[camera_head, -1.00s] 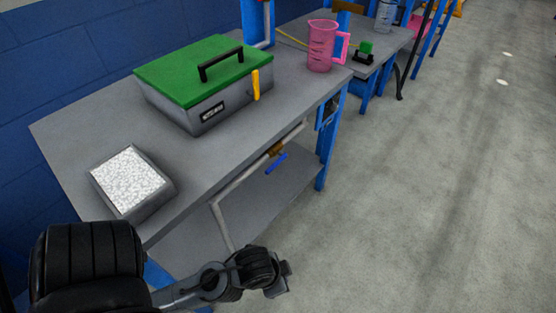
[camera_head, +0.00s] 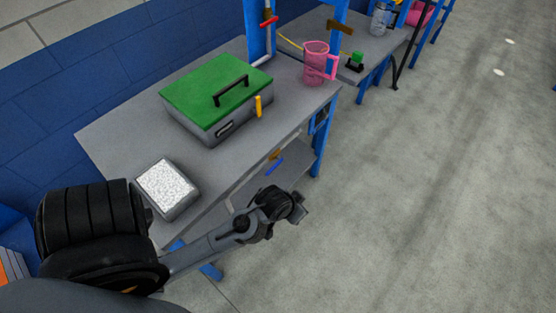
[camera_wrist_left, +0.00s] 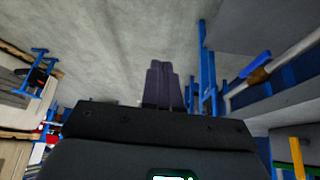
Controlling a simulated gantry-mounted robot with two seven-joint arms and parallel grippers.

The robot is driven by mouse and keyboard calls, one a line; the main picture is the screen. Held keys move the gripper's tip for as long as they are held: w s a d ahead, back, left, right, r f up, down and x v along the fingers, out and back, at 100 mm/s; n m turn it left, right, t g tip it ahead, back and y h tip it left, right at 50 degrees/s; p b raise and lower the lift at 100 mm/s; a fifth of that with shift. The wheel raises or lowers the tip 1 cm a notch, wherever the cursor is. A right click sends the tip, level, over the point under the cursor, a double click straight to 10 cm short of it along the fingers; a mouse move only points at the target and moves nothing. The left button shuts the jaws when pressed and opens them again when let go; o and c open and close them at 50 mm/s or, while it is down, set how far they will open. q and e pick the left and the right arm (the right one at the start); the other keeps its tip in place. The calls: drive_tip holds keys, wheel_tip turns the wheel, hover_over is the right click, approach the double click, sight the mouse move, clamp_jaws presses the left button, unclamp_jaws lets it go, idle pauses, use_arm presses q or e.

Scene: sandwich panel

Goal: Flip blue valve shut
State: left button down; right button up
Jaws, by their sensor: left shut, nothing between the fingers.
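The blue valve handle (camera_head: 274,166) is on a pipe under the front edge of the near workbench (camera_head: 110,140), beside a brass-coloured fitting (camera_head: 275,154). In the left wrist view the blue handle (camera_wrist_left: 250,65) shows at the upper right, with the pipe (camera_wrist_left: 295,52) beside it. My left gripper (camera_head: 303,206) is in front of the bench, nearer the camera than the handle and apart from it. In the left wrist view its fingers (camera_wrist_left: 162,85) are together and empty, pointing to the left of the handle. My right gripper is out of view.
On the bench are a green-lidded toolbox (camera_head: 215,95), a pink jug (camera_head: 316,64) and a grey box with a white speckled top (camera_head: 167,187). A blue bench leg (camera_head: 320,140) stands right of the valve. The floor (camera_head: 430,210) to the right is open.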

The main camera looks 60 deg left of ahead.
use_arm(q)
drive_tip(key=w+a+r+n+t+y+p, duration=0.1)
drive_tip(key=w+a+r+n+y+p, duration=0.1)
drive_tip(key=w+a+n, duration=0.5)
drive_tip(key=w+a+n+g+y+p, duration=0.25)
drive_tip(key=a+n+y+p, duration=0.4)
drive_tip(key=a, duration=0.75)
drive_tip(key=s+d+n+g+h+p, duration=0.1)
drive_tip(key=s+d+n+g, duration=0.2)
drive_tip(key=d+n+g, duration=0.3)
drive_tip(key=shift+s+d+g+p, duration=0.3)
drive_tip(key=shift+s+g+p, duration=0.1)
drive_tip(key=shift+g, duration=0.25)
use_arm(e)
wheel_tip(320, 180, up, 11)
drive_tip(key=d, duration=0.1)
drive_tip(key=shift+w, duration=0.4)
use_arm(q)
drive_tip(key=shift+f, duration=0.1)
